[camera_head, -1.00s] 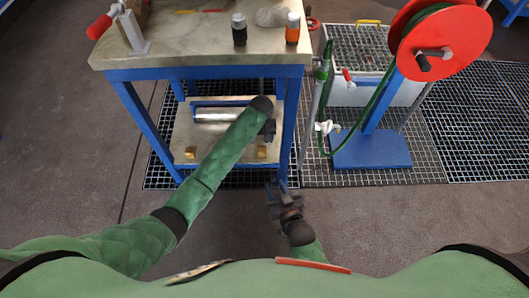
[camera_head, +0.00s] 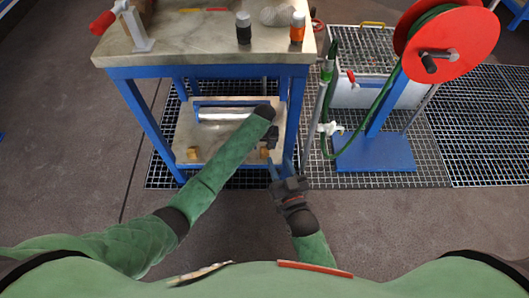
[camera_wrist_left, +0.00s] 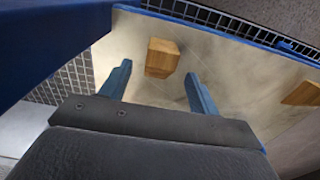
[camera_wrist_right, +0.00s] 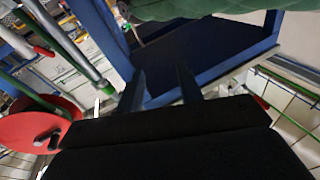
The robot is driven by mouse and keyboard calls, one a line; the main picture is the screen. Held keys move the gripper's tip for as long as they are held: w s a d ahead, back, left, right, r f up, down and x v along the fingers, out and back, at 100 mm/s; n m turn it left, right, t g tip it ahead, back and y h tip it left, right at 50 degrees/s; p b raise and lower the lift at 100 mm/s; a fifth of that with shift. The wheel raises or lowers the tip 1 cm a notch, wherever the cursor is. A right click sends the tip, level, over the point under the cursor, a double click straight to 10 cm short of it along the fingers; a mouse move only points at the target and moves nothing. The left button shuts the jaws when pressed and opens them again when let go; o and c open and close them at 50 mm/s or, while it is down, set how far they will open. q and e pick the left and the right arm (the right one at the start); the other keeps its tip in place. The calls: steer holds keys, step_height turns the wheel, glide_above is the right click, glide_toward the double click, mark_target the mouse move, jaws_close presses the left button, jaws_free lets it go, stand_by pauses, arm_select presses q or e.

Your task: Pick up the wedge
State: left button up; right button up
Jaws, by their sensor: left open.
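Two small wooden wedges lie on the lower shelf (camera_head: 215,140) of the blue-framed table. One wedge (camera_head: 192,153) is at the shelf's left front. The other wedge (camera_head: 264,153) is at its right front, just below my left gripper (camera_head: 271,142). In the left wrist view, a wedge (camera_wrist_left: 162,57) sits on the shelf at the opening between the open, empty fingers (camera_wrist_left: 159,76), touching neither. The second wedge (camera_wrist_left: 302,94) shows at the right edge. My right gripper (camera_head: 275,170) is in front of the table's right front leg. Its fingers (camera_wrist_right: 160,72) are apart and empty.
The blue table leg (camera_head: 297,120) stands close right of my left gripper. A silver cylinder (camera_head: 222,115) lies further back on the shelf. The tabletop (camera_head: 190,45) is above. A red hose reel (camera_head: 450,35) on a blue stand is to the right.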

mark_target(264, 148)
arm_select(q)
step_height(264, 148, down, 3)
steer(key=shift+f+b, duration=0.15)
steer(key=shift+b, duration=0.25)
arm_select(e)
step_height(264, 148, up, 10)
steer(key=t, duration=0.3)
steer(key=shift+d+t+y, duration=0.3)
steer(key=shift+y, duration=0.1)
steer(key=shift+s, duration=0.1)
arm_select(q)
steer(key=c, duration=1.1)
